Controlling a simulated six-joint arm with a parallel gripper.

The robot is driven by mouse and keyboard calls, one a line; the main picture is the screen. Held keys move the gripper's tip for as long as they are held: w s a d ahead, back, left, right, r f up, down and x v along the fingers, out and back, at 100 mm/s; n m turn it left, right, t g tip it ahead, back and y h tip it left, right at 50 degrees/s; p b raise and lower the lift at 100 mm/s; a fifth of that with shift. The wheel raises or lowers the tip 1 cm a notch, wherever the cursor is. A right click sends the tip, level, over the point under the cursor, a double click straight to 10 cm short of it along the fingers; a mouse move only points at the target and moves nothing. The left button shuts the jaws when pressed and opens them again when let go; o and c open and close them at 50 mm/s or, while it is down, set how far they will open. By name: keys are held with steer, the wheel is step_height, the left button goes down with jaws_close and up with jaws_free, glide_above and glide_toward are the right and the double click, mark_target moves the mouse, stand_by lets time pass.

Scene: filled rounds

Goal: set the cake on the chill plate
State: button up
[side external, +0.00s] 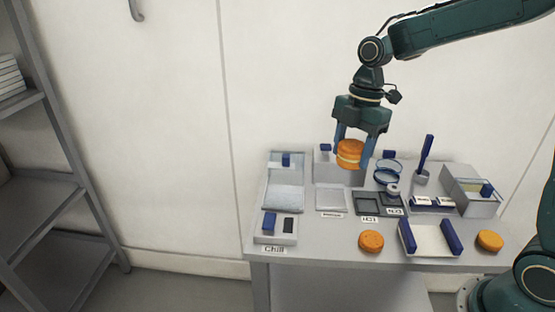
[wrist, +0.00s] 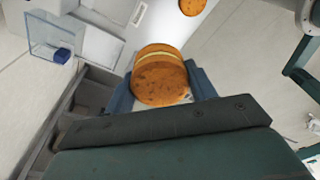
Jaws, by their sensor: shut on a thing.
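My gripper (side external: 353,147) is shut on the cake (side external: 349,154), an orange-brown filled round with a pale cream layer, and holds it above the table. In the wrist view the cake (wrist: 158,80) sits between the two blue fingers. The chill plate (side external: 284,199) appears to be the pale frosted slab at the table's left, behind a unit labelled Chill (side external: 275,228). The slab looks bare. The cake is to the right of it and higher up.
Two loose orange rounds lie at the front, one left (side external: 371,241) and one right (side external: 490,240) of a white tray with blue sides (side external: 430,239). Square labelled frames (side external: 367,203), blue rings (side external: 388,168) and an upright blue-handled tool (side external: 426,155) crowd the middle and back.

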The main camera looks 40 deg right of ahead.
steer(key=shift+w, duration=0.15)
steer(key=shift+w+f, duration=0.2)
steer(key=shift+w, duration=0.3)
steer(key=w+a+f+n, duration=0.1)
steer(key=w+f, duration=0.2)
steer(key=w, duration=0.2)
steer(key=w+a+f+n, duration=0.1)
steer(key=w+f+n, duration=0.1)
steer(key=w+f, duration=0.2)
steer(key=w+a+f+n, duration=0.1)
steer(key=w+a+f, duration=0.1)
steer(key=w, duration=0.5)
steer(key=shift+f+n+g, duration=0.3)
steer(key=shift+f+g, duration=0.1)
steer(key=shift+f, duration=0.25)
steer(key=shift+f, duration=0.1)
steer(key=shift+f, duration=3.9)
steer(key=shift+f, duration=0.15)
